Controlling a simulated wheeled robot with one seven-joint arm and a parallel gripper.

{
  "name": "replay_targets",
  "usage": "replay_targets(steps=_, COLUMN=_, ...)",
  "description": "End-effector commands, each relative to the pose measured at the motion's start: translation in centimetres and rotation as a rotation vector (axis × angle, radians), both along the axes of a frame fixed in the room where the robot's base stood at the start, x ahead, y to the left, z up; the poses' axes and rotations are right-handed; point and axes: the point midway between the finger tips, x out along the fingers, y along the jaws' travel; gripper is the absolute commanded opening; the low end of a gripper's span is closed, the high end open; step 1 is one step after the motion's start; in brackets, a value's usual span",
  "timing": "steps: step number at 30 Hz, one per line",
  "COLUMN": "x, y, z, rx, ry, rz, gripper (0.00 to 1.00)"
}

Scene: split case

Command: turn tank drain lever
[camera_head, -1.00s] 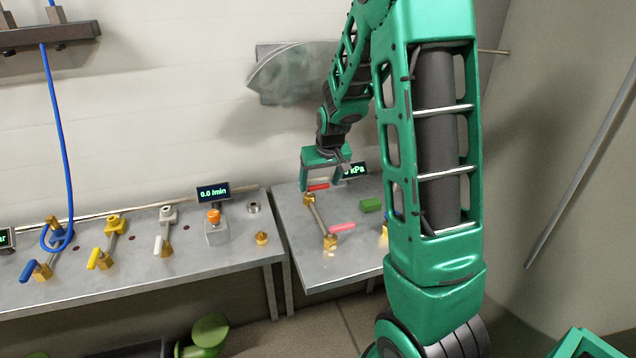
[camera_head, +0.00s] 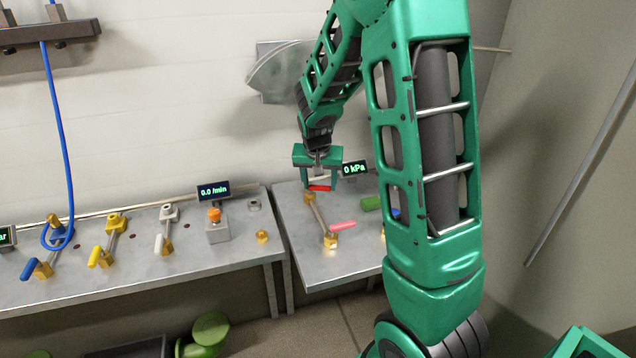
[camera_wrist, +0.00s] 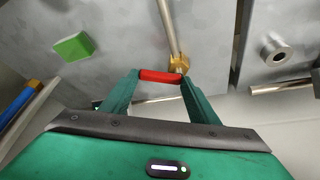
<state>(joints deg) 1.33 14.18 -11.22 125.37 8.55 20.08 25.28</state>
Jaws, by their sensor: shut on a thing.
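A red lever handle (camera_head: 319,188) sits on a brass valve (camera_head: 309,199) near the back of the right bench. No label shows which lever is the tank drain. My gripper (camera_head: 320,184) reaches down from above at this handle. In the wrist view the red handle (camera_wrist: 160,76) lies crosswise between my two fingers, one at each end, and my gripper (camera_wrist: 161,80) is shut on it. The brass valve (camera_wrist: 180,64) is just beyond its right end, on a metal pipe (camera_wrist: 169,25). The handle's underside is hidden.
A pink lever (camera_head: 342,226) stands at the front of the same pipe. A green block (camera_head: 371,203) and a blue lever (camera_head: 396,214) are to the right. A display (camera_head: 354,168) reading 0 kPa stands close behind my gripper. The left bench (camera_head: 140,285) holds more levers.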

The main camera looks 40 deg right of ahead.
Motion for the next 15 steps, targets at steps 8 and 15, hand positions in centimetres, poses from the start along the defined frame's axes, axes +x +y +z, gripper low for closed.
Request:
replay_targets(steps=8, x=-0.05, y=0.05, z=-0.02, rx=0.0, ry=0.001, rz=-0.014, gripper=0.32)
replay_targets(steps=15, x=-0.04, y=0.05, z=-0.01, rx=0.0, ry=0.0, rz=-0.013, gripper=0.73)
